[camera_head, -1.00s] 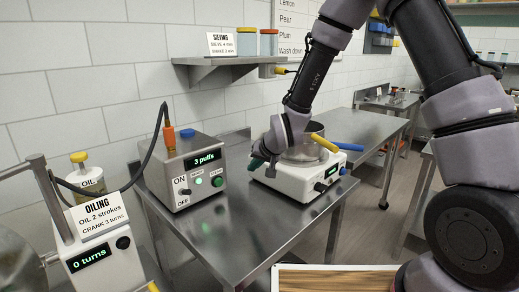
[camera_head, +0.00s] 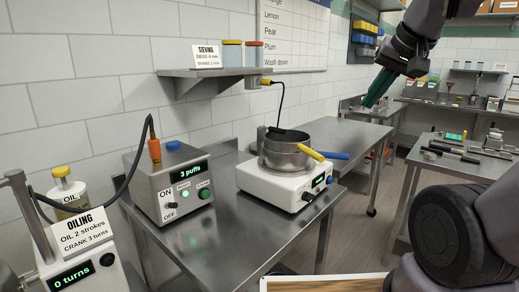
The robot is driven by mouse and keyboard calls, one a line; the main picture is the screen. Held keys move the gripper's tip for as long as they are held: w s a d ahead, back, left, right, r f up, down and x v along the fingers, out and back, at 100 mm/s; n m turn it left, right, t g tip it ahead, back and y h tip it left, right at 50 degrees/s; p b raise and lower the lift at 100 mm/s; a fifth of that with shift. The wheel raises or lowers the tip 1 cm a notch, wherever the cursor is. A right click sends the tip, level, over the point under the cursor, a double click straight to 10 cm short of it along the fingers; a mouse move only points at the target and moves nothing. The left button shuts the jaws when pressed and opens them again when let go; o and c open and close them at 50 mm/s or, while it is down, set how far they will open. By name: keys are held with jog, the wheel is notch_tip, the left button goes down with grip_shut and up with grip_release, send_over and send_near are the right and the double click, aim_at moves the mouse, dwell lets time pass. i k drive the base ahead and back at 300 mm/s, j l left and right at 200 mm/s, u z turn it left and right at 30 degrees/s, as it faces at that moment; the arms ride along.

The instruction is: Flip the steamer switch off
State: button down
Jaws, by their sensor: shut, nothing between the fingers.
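The steamer (camera_head: 168,187) is a grey metal box on the steel table, with a blue cap and an orange fitting on top. Its display reads "3 puffs". The small dark switch (camera_head: 172,205) is on its front between the ON and OFF labels; I cannot tell which way it points. A green light (camera_head: 185,194) beside it is lit. My gripper (camera_head: 372,98), with dark green fingers, is shut and empty, raised high at the right, well away from the steamer. Nothing blocks my view of the steamer's front.
A white hotplate (camera_head: 265,188) with a steel pot (camera_head: 287,152) stands right of the steamer; yellow and blue handles stick out. The oiling machine (camera_head: 78,274) is at front left, showing "0 turns". A wall shelf (camera_head: 205,73) hangs above. The table's front is clear.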

aim_at(171, 205)
jog(key=u, duration=0.35)
jog(key=k+j+u, duration=0.1)
jog(key=u, duration=0.3)
jog(key=k+j+u, duration=0.1)
jog(key=u, duration=0.25)
jog(key=l+u, duration=0.1)
jog(key=u, duration=0.15)
jog(key=i+l+u, duration=0.1)
jog(key=u, duration=0.15)
